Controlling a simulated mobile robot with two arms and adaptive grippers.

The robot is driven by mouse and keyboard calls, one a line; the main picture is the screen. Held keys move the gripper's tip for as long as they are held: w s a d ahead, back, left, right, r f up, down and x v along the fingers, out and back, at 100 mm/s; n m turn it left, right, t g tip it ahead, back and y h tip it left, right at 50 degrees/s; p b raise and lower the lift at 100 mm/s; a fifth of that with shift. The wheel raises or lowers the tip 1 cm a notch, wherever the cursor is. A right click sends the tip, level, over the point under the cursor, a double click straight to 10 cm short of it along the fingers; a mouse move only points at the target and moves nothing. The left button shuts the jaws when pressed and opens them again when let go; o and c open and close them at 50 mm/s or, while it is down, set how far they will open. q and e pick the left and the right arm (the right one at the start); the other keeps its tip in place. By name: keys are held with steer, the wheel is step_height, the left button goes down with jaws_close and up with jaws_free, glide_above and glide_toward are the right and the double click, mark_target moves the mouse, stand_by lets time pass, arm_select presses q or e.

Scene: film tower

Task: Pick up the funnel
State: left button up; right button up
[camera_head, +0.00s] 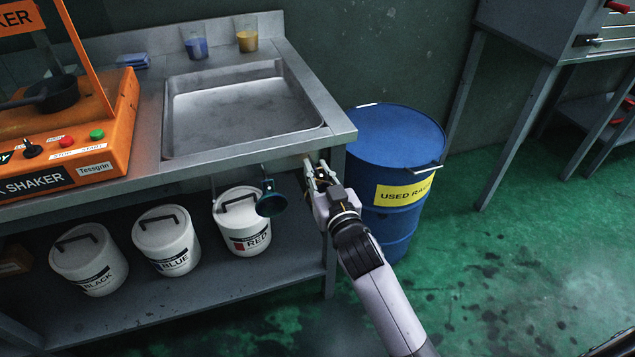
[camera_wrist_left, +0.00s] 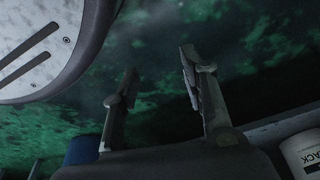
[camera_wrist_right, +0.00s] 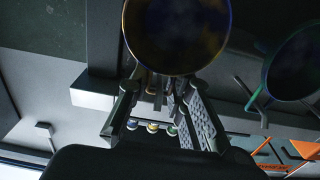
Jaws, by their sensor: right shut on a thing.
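My right gripper (camera_head: 318,172) is at the front right corner of the sink bench, just below its edge. In the right wrist view the gripper (camera_wrist_right: 160,88) is shut on a funnel, whose dark round mouth (camera_wrist_right: 177,35) with blue and yellow stains shows close beyond the fingertips. The funnel's stem is hard to make out between the fingers. In the head view this funnel is mostly hidden by the gripper. A second, teal funnel (camera_head: 270,202) hangs beside it to the left; it also shows in the right wrist view (camera_wrist_right: 298,65). My left gripper (camera_wrist_left: 158,68) is open and empty over the floor.
The steel sink bench (camera_head: 240,153) overhangs a lower shelf with a red-label bucket (camera_head: 240,222), a blue-label bucket (camera_head: 166,240) and a black-label bucket (camera_head: 90,260). A blue drum (camera_head: 395,140) stands close behind my right gripper. An orange shaker (camera_head: 110,130) sits at left. The right floor is free.

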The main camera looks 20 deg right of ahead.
steer(key=shift+r, duration=0.1)
steer(key=shift+r, duration=0.45)
steer(key=shift+r+p, duration=0.35)
steer(key=shift+r, duration=0.05)
arm_select(q)
steer(key=shift+s+f, duration=0.65)
steer(key=shift+f, duration=0.3)
arm_select(e)
steer(key=s, duration=1.8)
steer(key=shift+d+f, duration=0.15)
steer(key=shift+d, duration=0.15)
arm_select(q)
steer(key=shift+s+a, duration=0.1)
